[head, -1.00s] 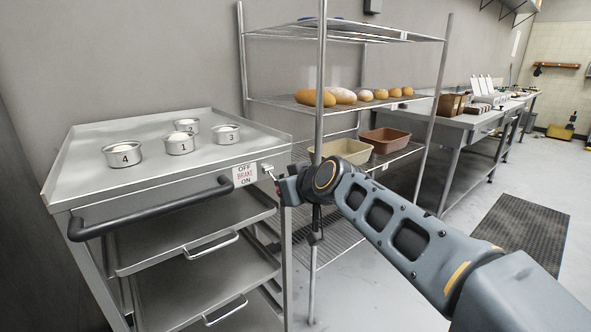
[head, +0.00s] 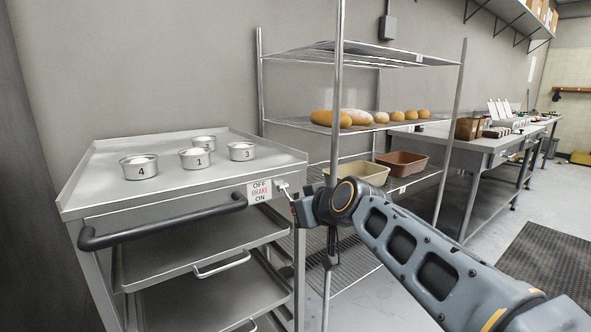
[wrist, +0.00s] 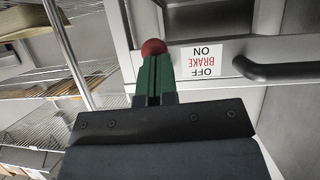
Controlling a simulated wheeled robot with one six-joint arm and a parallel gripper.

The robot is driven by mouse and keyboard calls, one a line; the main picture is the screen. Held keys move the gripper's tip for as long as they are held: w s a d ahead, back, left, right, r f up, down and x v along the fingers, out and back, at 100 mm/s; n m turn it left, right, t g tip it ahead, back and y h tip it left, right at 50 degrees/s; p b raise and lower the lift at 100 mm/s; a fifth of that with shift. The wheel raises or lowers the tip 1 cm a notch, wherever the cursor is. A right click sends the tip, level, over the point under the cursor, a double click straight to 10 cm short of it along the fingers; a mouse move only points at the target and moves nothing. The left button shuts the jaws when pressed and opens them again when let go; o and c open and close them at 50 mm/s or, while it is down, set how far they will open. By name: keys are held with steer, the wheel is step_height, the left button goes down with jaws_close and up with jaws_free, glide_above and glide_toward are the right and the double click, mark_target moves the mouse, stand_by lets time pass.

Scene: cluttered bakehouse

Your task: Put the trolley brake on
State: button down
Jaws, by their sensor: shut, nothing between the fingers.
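The steel trolley (head: 110,183) stands at left in the head view, with a black handle (head: 165,225) along its front. A brake label (head: 260,190) on its right corner reads OFF above ON; it shows upside down in the wrist view (wrist: 202,60). A small metal brake mount (head: 283,186) sits beside the label, with a short lever slanting down toward my gripper. The lever's red knob (wrist: 153,47) shows at my fingertips in the wrist view. My gripper (wrist: 154,68) is shut and empty, its green fingers pointing at the knob. I cannot tell whether they touch.
Several numbered tins (head: 195,158) stand on the trolley top. A wire rack (head: 360,64) with loaves and two bread tins stands close behind my gripper. A long steel table (head: 462,145) runs along the wall at right. A dark floor mat (head: 553,262) lies at lower right.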

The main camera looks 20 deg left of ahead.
steer(key=p+v, duration=0.2)
steer(key=v, duration=1.1)
steer(key=shift+s+r, duration=0.35)
